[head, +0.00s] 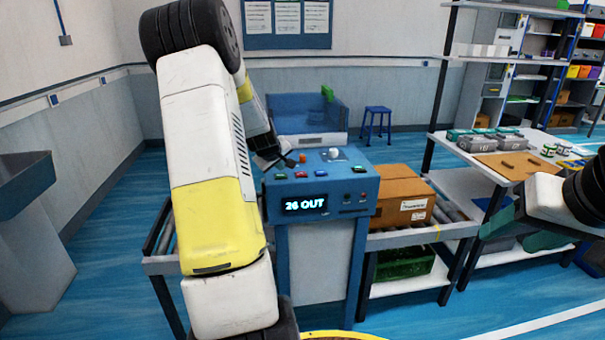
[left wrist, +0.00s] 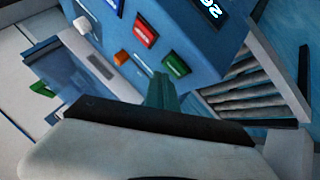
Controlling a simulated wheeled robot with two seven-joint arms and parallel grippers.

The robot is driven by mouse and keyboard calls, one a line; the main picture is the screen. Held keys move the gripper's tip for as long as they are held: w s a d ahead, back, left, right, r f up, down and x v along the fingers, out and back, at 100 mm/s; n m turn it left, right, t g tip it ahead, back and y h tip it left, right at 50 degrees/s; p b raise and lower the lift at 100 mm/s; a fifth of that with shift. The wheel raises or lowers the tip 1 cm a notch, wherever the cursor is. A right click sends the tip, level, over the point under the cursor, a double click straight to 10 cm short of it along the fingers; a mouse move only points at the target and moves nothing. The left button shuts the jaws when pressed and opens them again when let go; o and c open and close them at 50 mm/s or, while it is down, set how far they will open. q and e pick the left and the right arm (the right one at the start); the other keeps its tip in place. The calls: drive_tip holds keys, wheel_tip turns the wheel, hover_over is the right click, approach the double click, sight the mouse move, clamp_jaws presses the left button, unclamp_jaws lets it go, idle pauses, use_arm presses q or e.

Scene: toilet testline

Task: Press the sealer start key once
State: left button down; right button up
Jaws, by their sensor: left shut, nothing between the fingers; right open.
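The blue sealer (head: 320,190) stands in the middle of the head view, with a display reading "26 OUT". Its sloped panel carries a row of coloured keys, including a green key (left wrist: 175,64), a red key (left wrist: 146,33) and a blue key (left wrist: 115,4). Key labels are too small to read. An orange knob (left wrist: 121,57) and a white knob (head: 334,153) stand behind the keys. My left gripper (left wrist: 162,88) is shut and empty, its tips close to the green key; contact cannot be told. My right gripper (head: 512,222) is open, far right of the sealer.
A cardboard box (head: 402,198) sits on the roller conveyor (head: 455,222) right of the sealer, above a green crate (head: 405,262). A shelf table (head: 470,152) with grey parts stands further right. A blue stool (head: 377,122) is behind.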

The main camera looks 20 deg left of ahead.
use_arm(q)
drive_tip(key=shift+f, duration=0.2)
idle(0.5)
drive_tip(key=shift+f, duration=0.2)
